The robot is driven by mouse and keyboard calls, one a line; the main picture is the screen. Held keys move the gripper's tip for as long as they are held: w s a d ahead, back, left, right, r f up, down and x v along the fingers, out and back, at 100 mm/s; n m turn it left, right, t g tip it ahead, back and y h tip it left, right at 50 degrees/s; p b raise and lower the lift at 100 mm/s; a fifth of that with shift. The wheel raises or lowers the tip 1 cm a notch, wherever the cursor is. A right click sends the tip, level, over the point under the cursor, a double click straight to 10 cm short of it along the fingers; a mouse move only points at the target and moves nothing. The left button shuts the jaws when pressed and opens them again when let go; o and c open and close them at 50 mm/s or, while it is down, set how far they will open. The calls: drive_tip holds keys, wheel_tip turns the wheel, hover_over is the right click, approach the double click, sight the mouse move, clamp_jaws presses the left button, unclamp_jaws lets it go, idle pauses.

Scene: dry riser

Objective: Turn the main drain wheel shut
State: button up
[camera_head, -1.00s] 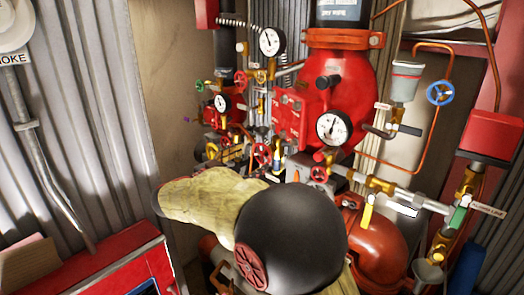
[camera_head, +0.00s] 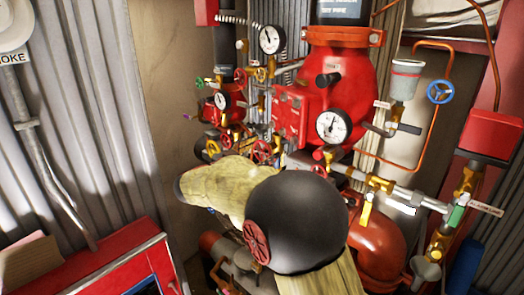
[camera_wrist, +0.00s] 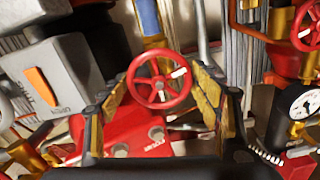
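A red spoked handwheel (camera_wrist: 146,92) shows in the middle of the wrist view, with a pale mark on its hub and rim. I cannot read a label that names it as the main drain wheel. My gripper (camera_wrist: 162,76) is open, with one yellow-padded finger on each side of the wheel. I cannot tell whether the fingers touch the rim or how far off it is in depth. Small red wheels (camera_head: 262,151) show there among the pipes; which one matches the wrist view is unclear.
A red valve body (camera_head: 345,88) with gauges (camera_head: 333,126) stands behind my arm. Brass fittings and pipes crowd around it. A blue wheel (camera_head: 440,92) is at the right. In the wrist view a grey box (camera_wrist: 48,80) is at the left and a gauge (camera_wrist: 304,104) at the right.

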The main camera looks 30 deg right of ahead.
drive_tip(key=c, duration=0.8)
